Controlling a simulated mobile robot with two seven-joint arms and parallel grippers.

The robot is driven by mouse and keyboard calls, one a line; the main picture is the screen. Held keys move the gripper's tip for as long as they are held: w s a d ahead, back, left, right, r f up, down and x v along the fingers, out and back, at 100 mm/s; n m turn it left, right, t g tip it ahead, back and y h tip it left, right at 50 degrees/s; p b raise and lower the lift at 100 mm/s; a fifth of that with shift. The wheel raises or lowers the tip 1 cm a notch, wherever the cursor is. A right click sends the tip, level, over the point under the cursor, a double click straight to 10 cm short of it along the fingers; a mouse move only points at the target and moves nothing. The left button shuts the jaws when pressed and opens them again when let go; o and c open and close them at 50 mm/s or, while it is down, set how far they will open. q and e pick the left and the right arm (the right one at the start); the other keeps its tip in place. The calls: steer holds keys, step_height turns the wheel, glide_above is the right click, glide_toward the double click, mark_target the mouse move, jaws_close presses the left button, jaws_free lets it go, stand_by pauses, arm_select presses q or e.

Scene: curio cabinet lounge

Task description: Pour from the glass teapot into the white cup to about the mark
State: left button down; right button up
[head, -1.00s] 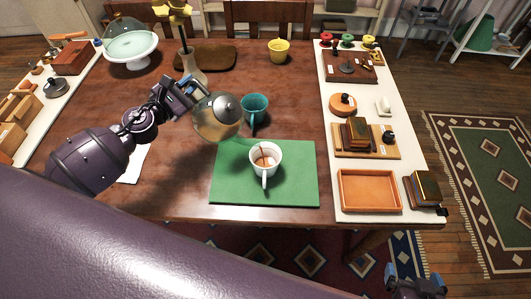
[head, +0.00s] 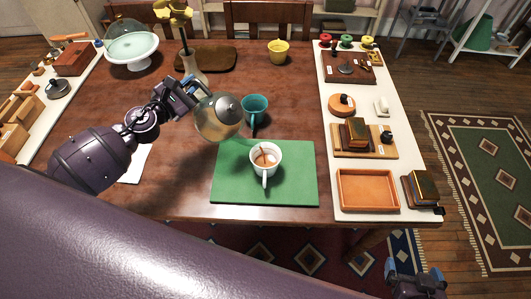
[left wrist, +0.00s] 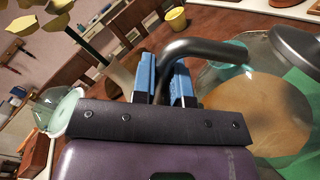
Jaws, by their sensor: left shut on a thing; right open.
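The glass teapot (head: 218,118), with a metal lid and brown liquid inside, is held tilted above the table, left of the white cup. My left gripper (head: 190,90) is shut on its dark handle; in the left wrist view the gripper (left wrist: 168,85) grips the handle (left wrist: 205,47) beside the glass body (left wrist: 255,100). The white cup (head: 266,168) stands upright on the green mat (head: 228,190), with brown liquid in it and its handle toward me. A brown streak shows at the cup's inner wall; the mark cannot be made out. My right gripper (head: 415,275) is open and empty at the bottom right, off the table.
A vase (head: 193,70) is behind the left gripper. Trays and boxes (head: 368,190) line the right side.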

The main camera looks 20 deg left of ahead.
arm_select(q)
steer(key=shift+d+r+m+p, duration=0.3)
steer(key=shift+r+p, duration=0.35)
steer(key=shift+p, duration=0.1)
arm_select(e)
steer(key=shift+w+d+r, duration=0.1)
steer(key=shift+w+r, duration=0.05)
steer(key=shift+r, duration=0.85)
stand_by(0.7)
stand_by(0.5)
arm_select(q)
steer(key=f+b, duration=0.1)
steer(key=a+f+n+b, duration=0.1)
steer(key=f+b, duration=0.1)
steer(key=a+f+n+b, duration=0.1)
steer(key=f+b, duration=0.1)
steer(key=shift+w, duration=0.15)
steer(key=shift+a+n+b, duration=0.1)
steer(key=shift+n+b, duration=0.2)
steer(key=shift+b, duration=0.05)
steer(key=shift+w+r, duration=0.1)
arm_select(e)
step_height(320, 180, down, 8)
steer(key=s, duration=0.2)
steer(key=shift+g, duration=0.4)
steer(key=shift+r, duration=0.15)
